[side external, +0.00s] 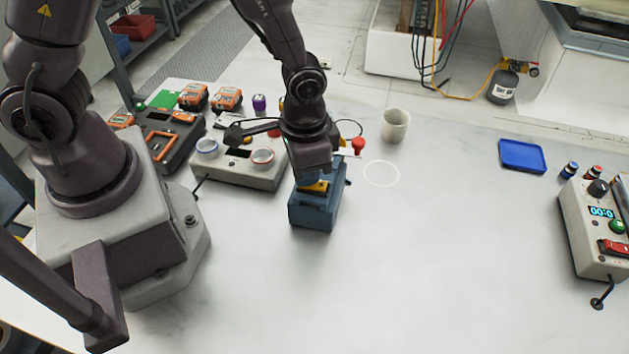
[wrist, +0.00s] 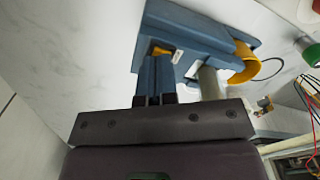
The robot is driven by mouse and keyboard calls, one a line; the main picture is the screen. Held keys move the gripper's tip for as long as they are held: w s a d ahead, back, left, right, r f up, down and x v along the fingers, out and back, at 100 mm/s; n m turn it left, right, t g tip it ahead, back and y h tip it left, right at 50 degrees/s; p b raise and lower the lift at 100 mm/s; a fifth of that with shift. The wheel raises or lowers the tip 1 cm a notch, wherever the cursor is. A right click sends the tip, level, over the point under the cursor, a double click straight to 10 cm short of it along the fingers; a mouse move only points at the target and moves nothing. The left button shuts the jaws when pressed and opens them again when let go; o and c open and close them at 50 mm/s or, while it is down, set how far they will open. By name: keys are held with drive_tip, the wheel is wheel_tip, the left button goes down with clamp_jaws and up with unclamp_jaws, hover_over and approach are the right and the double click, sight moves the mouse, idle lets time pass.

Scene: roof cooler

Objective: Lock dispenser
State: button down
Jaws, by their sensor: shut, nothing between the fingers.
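The dispenser appears to be the blue-grey box (side external: 313,212) standing on the table under my gripper (side external: 314,182). In the wrist view the blue-grey body (wrist: 185,28) has a small yellow part (wrist: 160,50), a white piece and a curved yellow part (wrist: 243,62) at its right. A grey cylinder shows below it. My gripper, also in the wrist view (wrist: 156,62), is shut and empty, with its fingers together. The fingertips overlap the dispenser near the small yellow part. I cannot tell whether they touch it. My wrist hides the dispenser's top in the side view.
A blue tray (side external: 522,156) and a timer box (side external: 590,235) are at the right. The table's front middle is clear.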

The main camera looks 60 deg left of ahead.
drive_tip(key=shift+r, duration=3.4)
drive_tip(key=shift+s, duration=0.1)
